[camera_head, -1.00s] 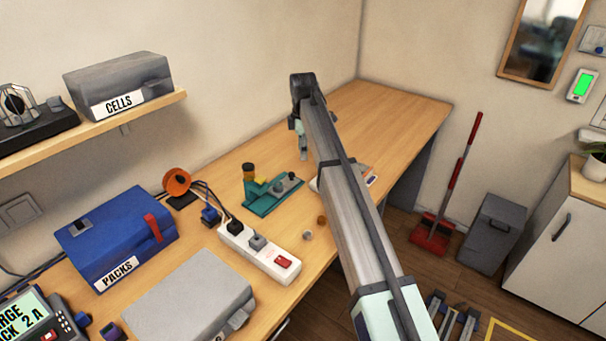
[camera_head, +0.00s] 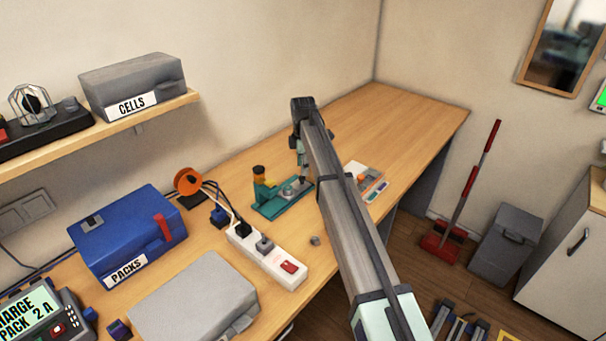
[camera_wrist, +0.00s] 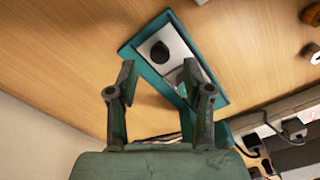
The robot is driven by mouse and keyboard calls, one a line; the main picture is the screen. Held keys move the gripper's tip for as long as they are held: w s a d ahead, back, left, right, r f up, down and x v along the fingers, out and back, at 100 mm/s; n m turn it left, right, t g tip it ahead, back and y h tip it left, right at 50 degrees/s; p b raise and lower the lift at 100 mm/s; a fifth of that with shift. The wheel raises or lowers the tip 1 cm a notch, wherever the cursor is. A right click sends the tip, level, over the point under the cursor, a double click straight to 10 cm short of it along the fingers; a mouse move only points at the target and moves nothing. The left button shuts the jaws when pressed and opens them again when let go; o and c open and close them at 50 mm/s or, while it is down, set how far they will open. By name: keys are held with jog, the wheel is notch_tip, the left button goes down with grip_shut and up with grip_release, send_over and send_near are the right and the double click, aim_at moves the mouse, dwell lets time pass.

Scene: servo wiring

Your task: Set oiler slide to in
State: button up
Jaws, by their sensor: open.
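The teal device, which looks like the oiler (camera_head: 268,208), lies on the workbench with an upright amber and teal part at its left end. In the wrist view its teal plate (camera_wrist: 221,92) carries a light grey strip (camera_wrist: 176,44) with a round black knob (camera_wrist: 159,52). My gripper (camera_head: 304,172) hangs just above the right end of the device, pointing down. In the wrist view my gripper (camera_wrist: 158,82) is open and empty, its fingers apart over the near side of the plate. The right finger covers part of the device, so the slide's position is unclear.
A white power strip (camera_head: 272,260) with plugs and cables stands close in front of the device. An orange reel (camera_head: 188,182) and blue PACKS box (camera_head: 130,235) are to the left. A small grey cap (camera_head: 315,240) lies nearby. The bench (camera_head: 400,120) is clear at the far right.

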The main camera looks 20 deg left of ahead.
aim_at(294, 186)
jog(key=shift+f+p, duration=0.5)
jog(key=shift+f, duration=2.15)
jog(key=shift+c, duration=0.4)
grip_shut()
